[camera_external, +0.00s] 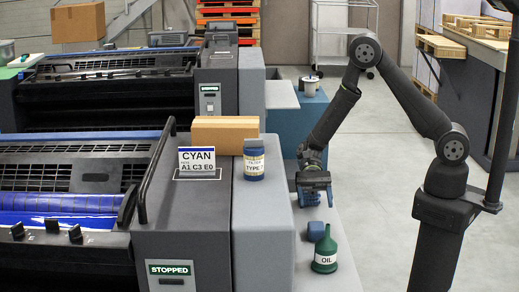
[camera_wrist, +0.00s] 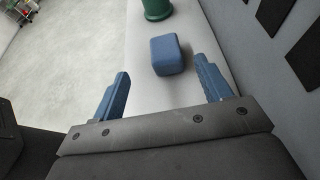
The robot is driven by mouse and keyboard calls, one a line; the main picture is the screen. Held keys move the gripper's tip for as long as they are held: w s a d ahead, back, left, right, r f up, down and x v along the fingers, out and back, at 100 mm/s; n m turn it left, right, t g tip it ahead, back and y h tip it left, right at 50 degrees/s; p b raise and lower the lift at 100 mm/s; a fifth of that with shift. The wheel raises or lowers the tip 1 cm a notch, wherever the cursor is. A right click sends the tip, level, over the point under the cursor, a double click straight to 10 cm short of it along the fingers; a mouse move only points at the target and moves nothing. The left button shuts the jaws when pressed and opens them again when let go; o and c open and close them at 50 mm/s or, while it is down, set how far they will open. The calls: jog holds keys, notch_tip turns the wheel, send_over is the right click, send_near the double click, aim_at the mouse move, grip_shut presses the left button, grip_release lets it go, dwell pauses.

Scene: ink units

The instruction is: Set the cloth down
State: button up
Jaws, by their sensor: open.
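The cloth appears to be the small blue, rounded, block-like bundle (camera_external: 315,231) on the light grey ledge, just behind the green oil can. In the wrist view the blue bundle (camera_wrist: 167,55) lies on the pale surface, ahead of and roughly between my two blue fingers. My gripper (camera_external: 316,196) is above the ledge, behind the bundle in the external view. In the wrist view my gripper (camera_wrist: 164,78) has its fingers wide apart with nothing between them. The bundle looks apart from both fingers.
The green oil can (camera_external: 326,251) stands close to the bundle; it also shows in the wrist view (camera_wrist: 156,9). A blue filter can (camera_external: 254,160), a CYAN card (camera_external: 197,160) and a cardboard box (camera_external: 225,134) stand on the press unit to the left. Open floor lies right of the ledge.

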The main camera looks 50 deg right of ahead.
aim_at(317, 226)
jog(key=x, duration=0.4)
jog(key=shift+s+a+f, duration=0.15)
jog(key=shift+a, duration=0.05)
jog(key=shift+w+x, duration=0.2)
jog(key=shift+x, duration=2.4)
jog(key=shift+a+f, duration=0.15)
jog(key=c, duration=1.1)
